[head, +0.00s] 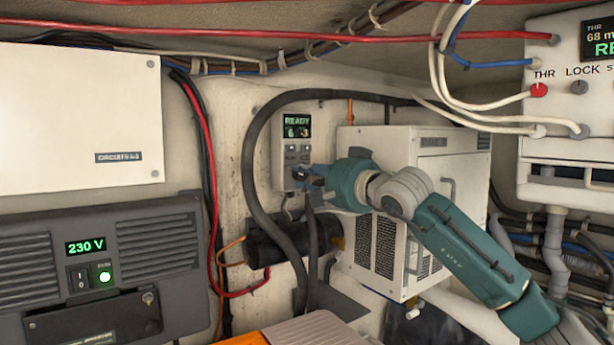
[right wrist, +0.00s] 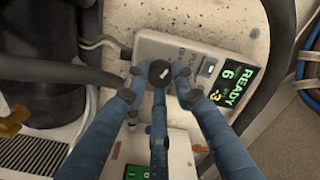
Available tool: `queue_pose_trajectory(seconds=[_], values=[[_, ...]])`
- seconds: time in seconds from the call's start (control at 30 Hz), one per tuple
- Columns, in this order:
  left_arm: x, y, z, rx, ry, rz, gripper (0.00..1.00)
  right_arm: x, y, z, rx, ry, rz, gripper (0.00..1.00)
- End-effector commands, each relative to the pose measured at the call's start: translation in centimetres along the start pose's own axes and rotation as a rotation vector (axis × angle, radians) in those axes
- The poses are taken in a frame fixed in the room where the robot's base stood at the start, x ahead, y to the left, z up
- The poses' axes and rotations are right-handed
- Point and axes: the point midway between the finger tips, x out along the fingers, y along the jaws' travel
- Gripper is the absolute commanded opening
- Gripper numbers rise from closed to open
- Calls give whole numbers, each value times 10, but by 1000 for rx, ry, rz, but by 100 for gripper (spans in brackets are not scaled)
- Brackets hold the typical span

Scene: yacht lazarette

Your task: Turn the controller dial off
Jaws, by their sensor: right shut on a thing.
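The controller (head: 291,152) is a pale box on the back wall with a lit screen reading READY and digits below. In the right wrist view the controller (right wrist: 190,50) is tilted, with its screen (right wrist: 238,85) at the right. Its dial (right wrist: 160,72) is a round black knob with a white pointer mark. My right gripper (head: 305,172) reaches the controller's lower part. In the right wrist view my right gripper (right wrist: 160,80) has its blue fingers shut on the dial, one to each side and one below it. My left gripper is not in view.
A thick black hose (head: 252,170) loops around the controller. A white vented unit (head: 385,255) stands behind my right arm. A grey 230 V panel (head: 150,250) and a white cover (head: 75,120) are at left. A THR/LOCK box (head: 560,110) is at the upper right.

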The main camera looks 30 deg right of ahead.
Motion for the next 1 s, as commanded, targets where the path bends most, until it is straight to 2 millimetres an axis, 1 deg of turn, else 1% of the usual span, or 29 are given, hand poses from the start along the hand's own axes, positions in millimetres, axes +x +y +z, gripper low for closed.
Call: queue_pose_trajectory(seconds=[0.43, 0.47, 0.5, 0.53, 0.87, 0.97, 1.0], values=[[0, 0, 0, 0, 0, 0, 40, 0, 1, 1, -8, -1, 3, 0], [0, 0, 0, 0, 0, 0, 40, 0, 1, 0, -8, -1, 3, 29], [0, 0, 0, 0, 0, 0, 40, 0, 1, 0, -8, -1, 2, 37], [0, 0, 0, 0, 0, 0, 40, 0, 1, 0, -8, -1, 2, 43], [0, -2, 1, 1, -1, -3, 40, -2, 0, 0, -8, 1, 0, 44], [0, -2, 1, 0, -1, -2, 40, -11, 0, -1, -8, 2, 0, 44], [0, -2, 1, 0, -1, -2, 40, -17, 1, -1, -9, 2, 0, 44]])
